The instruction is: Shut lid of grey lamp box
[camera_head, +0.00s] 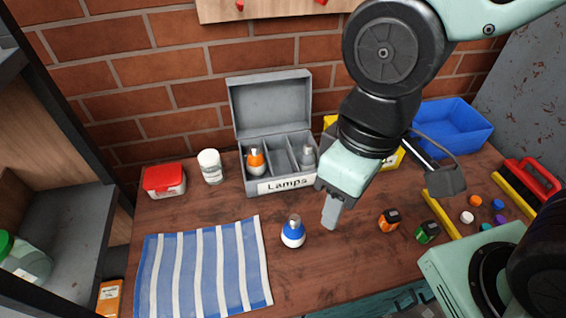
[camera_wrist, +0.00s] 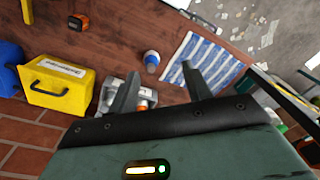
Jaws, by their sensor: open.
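The grey lamp box (camera_head: 252,187) stands on the table near the brick wall, with a "Lamps" label on its front. Its lid (camera_head: 270,106) is open and stands upright at the back. An orange-and-white lamp (camera_head: 256,161) is in the left compartment, the middle one looks empty, and a grey lamp (camera_head: 307,156) is in the right one. My gripper (camera_head: 331,212) is empty, in front and to the right of the box, pointing down above the table. In the wrist view my gripper (camera_wrist: 161,88) shows two fingers apart, partly hiding the box.
A blue-and-white lamp (camera_head: 293,232) stands in front of the box, beside a striped cloth (camera_head: 205,268). A red-lidded container (camera_head: 164,181) and a white jar (camera_head: 210,166) stand left of the box. A yellow box (camera_wrist: 62,88) and blue bin (camera_head: 452,125) are to the right.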

